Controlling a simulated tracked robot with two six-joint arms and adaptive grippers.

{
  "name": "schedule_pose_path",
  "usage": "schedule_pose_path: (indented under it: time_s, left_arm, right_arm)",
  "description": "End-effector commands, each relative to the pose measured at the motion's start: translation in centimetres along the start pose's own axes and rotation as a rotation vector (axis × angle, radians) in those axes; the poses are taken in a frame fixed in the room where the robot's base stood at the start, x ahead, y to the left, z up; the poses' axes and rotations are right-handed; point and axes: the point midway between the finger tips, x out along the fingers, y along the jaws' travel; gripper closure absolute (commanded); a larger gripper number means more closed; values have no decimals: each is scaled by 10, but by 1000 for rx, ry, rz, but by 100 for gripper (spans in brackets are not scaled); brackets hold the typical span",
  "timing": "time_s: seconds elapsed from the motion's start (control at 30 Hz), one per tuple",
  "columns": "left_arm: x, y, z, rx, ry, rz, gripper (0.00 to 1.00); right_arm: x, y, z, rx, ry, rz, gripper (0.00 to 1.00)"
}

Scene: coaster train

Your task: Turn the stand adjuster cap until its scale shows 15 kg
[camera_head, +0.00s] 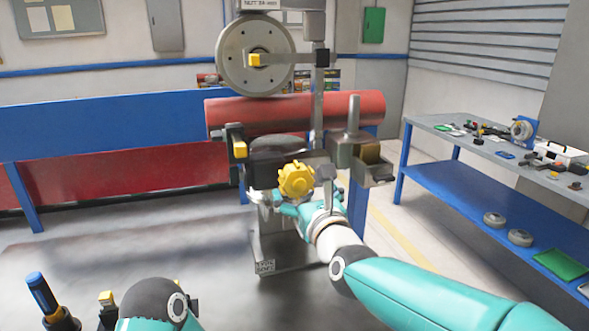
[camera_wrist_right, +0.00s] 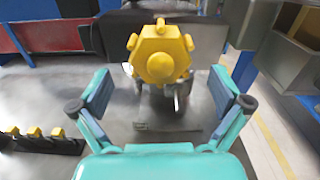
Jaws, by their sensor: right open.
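The yellow adjuster cap (camera_head: 297,180), a lobed knob, sits on the front of the grey stand (camera_head: 272,243) in the middle of the head view. It also shows in the right wrist view (camera_wrist_right: 160,55), upper middle, facing me. My right gripper (camera_head: 292,206) is open just in front of and below the cap in the head view. In the right wrist view its two fingers (camera_wrist_right: 160,92) are spread wide, one on each side below the cap, with nothing between them. No scale reading can be made out. My left gripper does not show clearly; only part of that arm is at the bottom.
A large grey wheel (camera_head: 257,55) and a red cylinder (camera_head: 295,112) stand above and behind the cap. A grey metal box (camera_head: 372,170) juts out right of it. A blue-framed workbench (camera_head: 500,148) with small parts is at right.

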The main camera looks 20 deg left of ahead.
Motion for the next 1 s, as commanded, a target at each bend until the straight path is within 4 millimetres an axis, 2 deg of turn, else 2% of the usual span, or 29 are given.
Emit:
schedule_pose_path:
  time_s: [0.03,0.1,0.3,0.7,0.77,1.0]
  left_arm:
    - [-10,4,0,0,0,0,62]
    - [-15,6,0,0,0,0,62]
    - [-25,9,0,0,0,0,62]
    - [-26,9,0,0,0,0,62]
    - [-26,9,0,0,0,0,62]
    - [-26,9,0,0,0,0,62]
  right_arm:
    - [11,0,4,0,2,-1,0]
    - [22,0,3,-1,2,-1,0]
    - [44,-1,1,0,2,-1,0]
    - [50,-1,0,-1,0,-1,0]
    - [49,-1,0,-1,0,-1,8]
    - [49,0,0,-1,1,-1,48]
